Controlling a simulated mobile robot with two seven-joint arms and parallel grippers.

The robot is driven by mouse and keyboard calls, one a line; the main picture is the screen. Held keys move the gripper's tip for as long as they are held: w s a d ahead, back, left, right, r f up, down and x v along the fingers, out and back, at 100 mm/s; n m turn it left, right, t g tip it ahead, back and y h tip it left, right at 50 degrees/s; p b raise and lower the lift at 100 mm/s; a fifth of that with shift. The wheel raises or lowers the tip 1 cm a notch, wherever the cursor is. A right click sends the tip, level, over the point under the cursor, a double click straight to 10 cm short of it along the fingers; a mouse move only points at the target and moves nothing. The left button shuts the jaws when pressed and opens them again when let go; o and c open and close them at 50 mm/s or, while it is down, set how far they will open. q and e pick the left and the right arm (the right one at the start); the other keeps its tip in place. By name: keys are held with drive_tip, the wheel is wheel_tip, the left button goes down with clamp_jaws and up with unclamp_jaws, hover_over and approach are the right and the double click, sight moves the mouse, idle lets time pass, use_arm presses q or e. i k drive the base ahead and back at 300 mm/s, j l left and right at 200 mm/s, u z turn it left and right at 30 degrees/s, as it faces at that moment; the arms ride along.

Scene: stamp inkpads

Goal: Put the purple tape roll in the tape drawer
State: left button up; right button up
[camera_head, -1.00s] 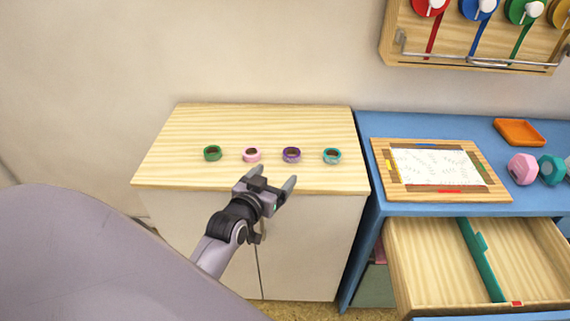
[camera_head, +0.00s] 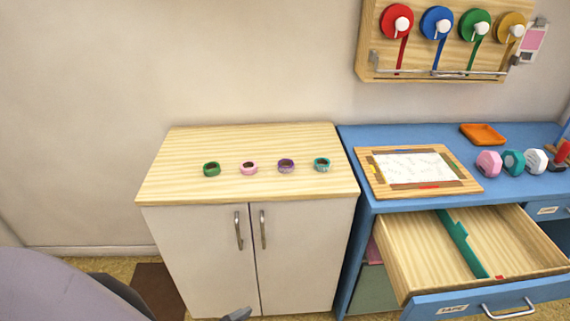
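The purple tape roll (camera_head: 286,166) lies on the light wood top of the white cabinet, third from the left in a row of rolls. The tape drawer (camera_head: 412,283) is pulled open under the blue desk at the right, with a "TAPE" label on its front. Only a grey tip of my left gripper (camera_head: 238,314) shows at the bottom edge, below and well away from the rolls; the rest is cut off. My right gripper is out of view.
A green roll (camera_head: 212,169), a pink roll (camera_head: 248,168) and a teal roll (camera_head: 322,164) share the cabinet top (camera_head: 180,190). A framed paper board (camera_head: 415,167), an orange tray (camera_head: 483,134) and several dispensers stand on the desk (camera_head: 500,190). The open drawer juts forward.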

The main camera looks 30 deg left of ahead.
sight(430, 258)
drive_tip(key=i+j+z, duration=0.1)
drive_tip(key=j+z, duration=0.15)
drive_tip(key=j, duration=0.55)
drive_tip(key=j+z, duration=0.25)
drive_tip(key=j, duration=0.55)
